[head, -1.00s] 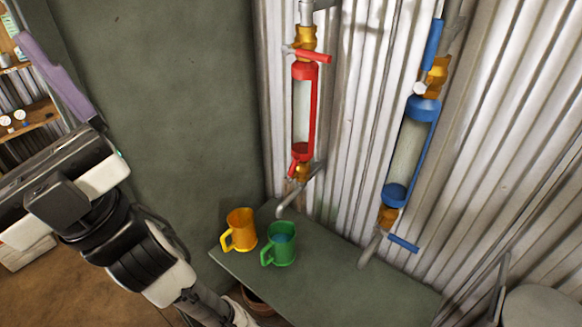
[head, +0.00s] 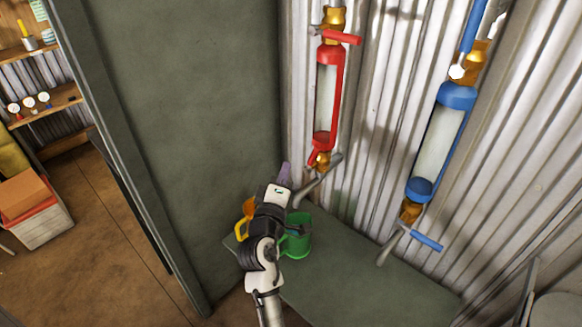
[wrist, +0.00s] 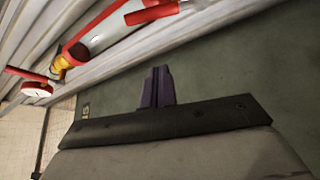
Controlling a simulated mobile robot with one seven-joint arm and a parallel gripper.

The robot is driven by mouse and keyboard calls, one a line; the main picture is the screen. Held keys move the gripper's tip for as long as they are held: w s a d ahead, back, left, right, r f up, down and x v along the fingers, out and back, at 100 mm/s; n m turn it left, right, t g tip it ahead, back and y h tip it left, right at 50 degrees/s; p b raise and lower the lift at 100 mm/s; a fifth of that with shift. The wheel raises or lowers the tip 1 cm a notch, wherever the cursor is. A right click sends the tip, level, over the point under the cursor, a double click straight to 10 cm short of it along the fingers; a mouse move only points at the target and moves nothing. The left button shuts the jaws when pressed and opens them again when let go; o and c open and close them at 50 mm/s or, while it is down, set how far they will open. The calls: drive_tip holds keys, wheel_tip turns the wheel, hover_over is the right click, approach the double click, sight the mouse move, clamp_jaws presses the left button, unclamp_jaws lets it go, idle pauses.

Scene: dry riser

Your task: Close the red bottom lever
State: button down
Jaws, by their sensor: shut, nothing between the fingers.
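The red-framed glass cylinder (head: 326,98) hangs upright on the corrugated wall in the head view. Its red top lever (head: 342,37) sticks out to the right. The small red bottom lever (head: 313,156) lies close beside the lower brass valve (head: 321,161), pointing down-left. My gripper (head: 285,172), with purple fingers, is shut and empty, just below and left of the bottom lever, apart from it. In the wrist view the shut fingers (wrist: 158,85) point up at the green wall. A red piece (wrist: 150,13) shows above them; I cannot tell which part it is.
A blue cylinder (head: 441,135) with a blue lever (head: 426,240) hangs to the right. A bent pipe (head: 318,182) runs close to my gripper.

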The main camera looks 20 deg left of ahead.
sight(314, 155)
drive_tip(key=p+x, duration=0.2)
drive_tip(key=x, duration=0.6)
drive_tip(key=shift+s+d+f+p, duration=0.15)
drive_tip(key=shift+d+p, duration=0.15)
drive_tip(key=shift+d, duration=0.3)
drive_tip(key=shift+w+d+f+p, duration=0.15)
drive_tip(key=shift+d+p, duration=0.15)
drive_tip(key=shift+d, duration=0.25)
drive_tip(key=shift+s+d+f+p, duration=0.2)
drive_tip(key=shift+d+p, duration=0.1)
drive_tip(key=shift+d, duration=0.3)
drive_tip(key=shift+w+f+b, duration=0.15)
drive_tip(key=shift+f+b, duration=0.1)
drive_tip(key=shift+b, duration=0.4)
drive_tip(key=shift+d+b, duration=0.15)
drive_tip(key=shift+b, duration=0.2)
drive_tip(key=shift+d+r+m+b, duration=0.1)
drive_tip(key=shift+m+b, duration=0.3)
